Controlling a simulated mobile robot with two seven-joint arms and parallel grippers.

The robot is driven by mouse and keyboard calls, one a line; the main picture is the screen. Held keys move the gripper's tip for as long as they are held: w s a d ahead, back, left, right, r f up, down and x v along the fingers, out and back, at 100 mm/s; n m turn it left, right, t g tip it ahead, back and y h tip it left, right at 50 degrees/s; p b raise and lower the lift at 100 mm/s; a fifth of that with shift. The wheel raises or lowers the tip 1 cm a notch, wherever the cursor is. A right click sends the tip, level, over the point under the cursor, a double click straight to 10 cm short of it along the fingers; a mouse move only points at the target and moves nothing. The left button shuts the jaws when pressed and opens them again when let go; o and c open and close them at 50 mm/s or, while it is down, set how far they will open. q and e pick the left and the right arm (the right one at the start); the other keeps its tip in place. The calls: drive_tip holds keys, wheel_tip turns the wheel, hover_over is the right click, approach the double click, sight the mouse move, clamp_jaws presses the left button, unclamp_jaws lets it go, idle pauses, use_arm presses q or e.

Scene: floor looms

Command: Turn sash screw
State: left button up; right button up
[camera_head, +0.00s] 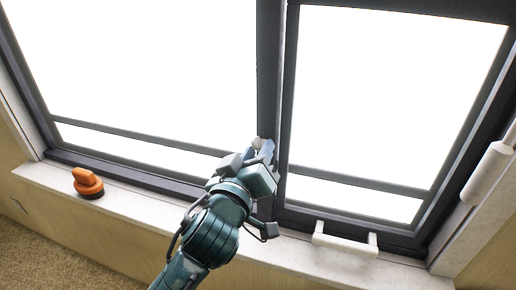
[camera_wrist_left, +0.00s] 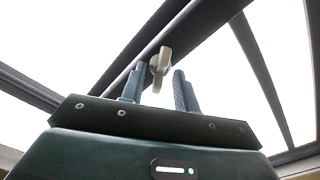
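The sash screw (camera_head: 257,143) is a small pale knob on the dark middle stile of the window. In the left wrist view the sash screw (camera_wrist_left: 160,64) has a wing-like beige head and shows just beyond and between my fingertips. My left gripper (camera_head: 263,151) is raised to the stile at the screw. In the left wrist view my left gripper (camera_wrist_left: 158,78) has its two fingers apart, one on each side of the screw's lower end. I cannot tell whether either finger touches it. My right gripper is not in view.
An orange and black tool (camera_head: 88,183) lies on the white sill (camera_head: 130,204) at the left. A white cylinder (camera_head: 489,172) is at the right jamb. Bright panes flank the dark stile (camera_head: 269,75).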

use_arm(q)
drive_tip(key=shift+s, duration=0.1)
clamp_jaws()
drive_tip(key=shift+n, duration=0.8)
unclamp_jaws()
